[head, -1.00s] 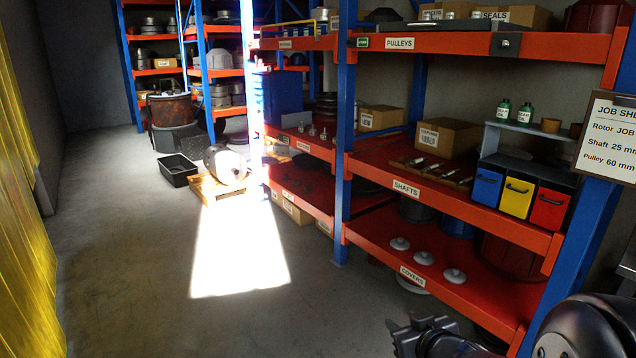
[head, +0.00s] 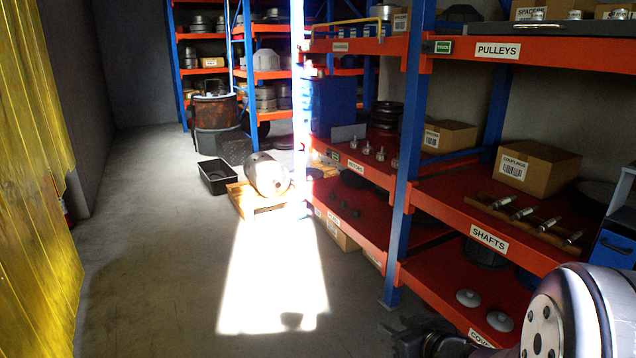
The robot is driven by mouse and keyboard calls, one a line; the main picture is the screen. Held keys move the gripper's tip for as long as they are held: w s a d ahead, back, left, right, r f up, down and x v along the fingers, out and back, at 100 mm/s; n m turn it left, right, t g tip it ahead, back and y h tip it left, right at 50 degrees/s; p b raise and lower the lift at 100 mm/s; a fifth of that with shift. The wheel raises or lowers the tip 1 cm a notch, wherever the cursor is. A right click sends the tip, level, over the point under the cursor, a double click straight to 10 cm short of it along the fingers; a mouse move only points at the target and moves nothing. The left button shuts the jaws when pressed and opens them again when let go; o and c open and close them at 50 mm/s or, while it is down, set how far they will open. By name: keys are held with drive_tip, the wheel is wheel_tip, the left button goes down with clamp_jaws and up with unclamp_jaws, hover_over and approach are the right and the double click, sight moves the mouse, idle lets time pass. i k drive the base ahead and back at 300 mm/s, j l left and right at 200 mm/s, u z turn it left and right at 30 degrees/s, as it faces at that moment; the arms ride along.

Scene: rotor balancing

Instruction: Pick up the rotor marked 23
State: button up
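The shelf bay labelled ROTORS (head: 356,167) is in the middle of the head view, with several small metal parts (head: 366,149) standing along its front edge. I cannot read a number 23 on any of them, so I cannot tell which one is the marked rotor. My gripper (head: 408,338) shows only in part at the bottom, beside my arm's large round joint. It is dark and seen at an angle, well short of the rotor shelf. Whether its fingers are open or shut does not show.
Blue rack posts (head: 413,150) and red shelves stand on the right. A pallet (head: 240,203) with a round machine (head: 266,174) and a black tray (head: 217,176) lie on the floor ahead. A yellow curtain (head: 35,200) hangs at left. The middle floor is clear and partly sunlit.

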sight(380, 156)
drive_tip(key=i, duration=1.85)
drive_tip(key=i+z, duration=0.2)
drive_tip(key=i, duration=0.3)
drive_tip(key=i+z, duration=0.15)
drive_tip(key=i, duration=0.4)
drive_tip(key=i+j+z, duration=0.2)
drive_tip(key=i, duration=0.3)
drive_tip(key=i+j+z, duration=0.2)
drive_tip(key=i, duration=0.3)
drive_tip(key=i+j+z, duration=0.2)
drive_tip(key=i, duration=0.25)
drive_tip(key=j, duration=0.1)
